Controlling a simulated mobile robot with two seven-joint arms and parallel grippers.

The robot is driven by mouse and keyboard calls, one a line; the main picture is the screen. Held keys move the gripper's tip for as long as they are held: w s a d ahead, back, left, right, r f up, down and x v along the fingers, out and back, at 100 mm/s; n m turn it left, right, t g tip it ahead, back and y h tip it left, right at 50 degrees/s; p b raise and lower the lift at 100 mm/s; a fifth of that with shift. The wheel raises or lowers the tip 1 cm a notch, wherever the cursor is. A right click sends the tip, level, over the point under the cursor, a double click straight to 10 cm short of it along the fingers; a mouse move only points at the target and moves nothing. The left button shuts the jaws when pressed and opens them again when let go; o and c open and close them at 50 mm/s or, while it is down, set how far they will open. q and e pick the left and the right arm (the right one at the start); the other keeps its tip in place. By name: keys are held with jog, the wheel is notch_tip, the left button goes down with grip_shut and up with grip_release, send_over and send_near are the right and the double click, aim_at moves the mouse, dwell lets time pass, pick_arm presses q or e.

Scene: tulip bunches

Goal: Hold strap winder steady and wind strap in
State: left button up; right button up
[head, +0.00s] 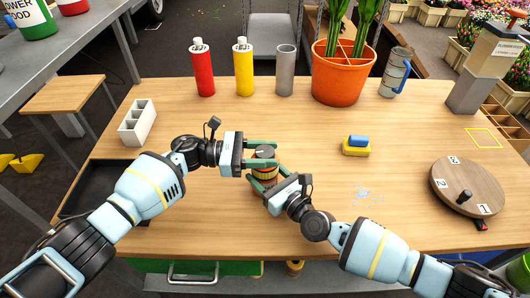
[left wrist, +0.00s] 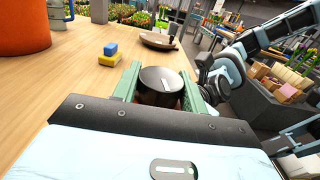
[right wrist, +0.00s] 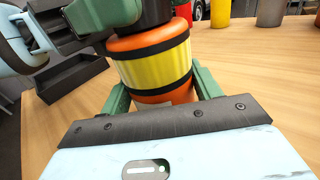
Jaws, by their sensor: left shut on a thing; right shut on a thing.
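The strap winder is a small upright cylinder with a dark round knob (head: 265,152) on top and an orange body (right wrist: 151,62) below. A yellow strap band (right wrist: 155,68) with dark edges wraps around the body. It stands at the middle of the wooden table. My left gripper (head: 262,157) is shut on the knob from the left; the knob (left wrist: 161,82) sits between its green fingers in the left wrist view. My right gripper (head: 263,185) is shut on the orange body lower down, from the front right. The fingers hide part of the winder.
A white holder (head: 138,122) and a black tray (head: 95,192) are at left. Bottles, a grey cylinder (head: 285,70) and an orange pot (head: 339,83) line the back.

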aim_at(265, 151)
pick_arm(q)
jog(key=shift+w+m+g, duration=0.1)
jog(key=shift+m+g, duration=0.5)
jog(key=shift+g, duration=0.3)
pick_arm(e)
jog(key=shift+s+a, duration=0.1)
pick_arm(q)
jog(key=shift+f+m+g, duration=0.1)
jog(key=shift+m+g, duration=0.2)
jog(key=shift+g, duration=0.2)
jog(key=shift+m+g, duration=0.3)
jog(key=shift+g, duration=0.1)
jog(key=o, duration=1)
jog(key=shift+r, duration=0.6)
notch_tip(265, 151, up, 9)
